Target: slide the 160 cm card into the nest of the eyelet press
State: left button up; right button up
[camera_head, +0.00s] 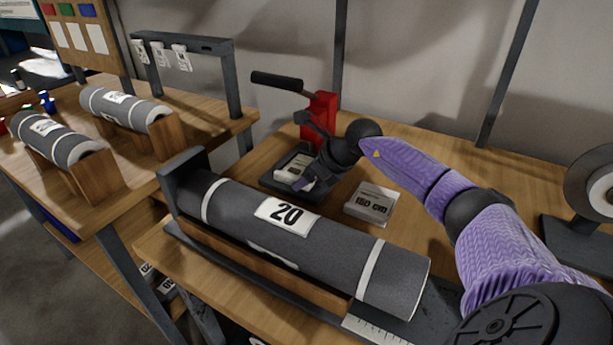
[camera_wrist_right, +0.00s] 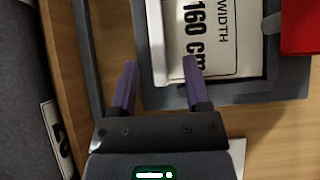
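The white 160 cm card (camera_wrist_right: 207,38) lies within the dark nest (camera_wrist_right: 232,97) of the eyelet press in the right wrist view. In the head view the card (camera_head: 297,168) is partly hidden by my right gripper. The red eyelet press (camera_head: 321,113) with its black handle stands behind the nest. My right gripper (camera_head: 302,184) is over the near side of the nest. In the wrist view its two purple fingers (camera_wrist_right: 158,76) are apart, with the right fingertip over the card's near part. I see no grip on the card. My left gripper is not in view.
A stack of 160 cm cards (camera_head: 372,204) lies right of the nest. A grey roll labelled 20 (camera_head: 330,240) rests in a cradle in front. A left bench holds more grey rolls (camera_head: 123,108) and a rack with hanging tags (camera_head: 183,44). A round disc stand (camera_head: 590,190) is far right.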

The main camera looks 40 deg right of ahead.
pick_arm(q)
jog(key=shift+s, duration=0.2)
pick_arm(e)
jog(key=shift+s+d+r, duration=0.1)
jog(key=shift+s+r, duration=0.05)
jog(key=shift+r, duration=0.15)
pick_arm(q)
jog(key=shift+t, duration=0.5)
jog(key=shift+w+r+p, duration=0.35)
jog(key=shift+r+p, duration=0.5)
jog(key=shift+p, duration=0.05)
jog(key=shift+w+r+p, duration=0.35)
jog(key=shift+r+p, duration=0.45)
jog(key=shift+p, duration=0.05)
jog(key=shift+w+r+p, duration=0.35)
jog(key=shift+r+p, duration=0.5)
jog(key=shift+p, duration=0.05)
pick_arm(e)
jog(key=v, duration=0.9)
jog(key=shift+s, duration=0.2)
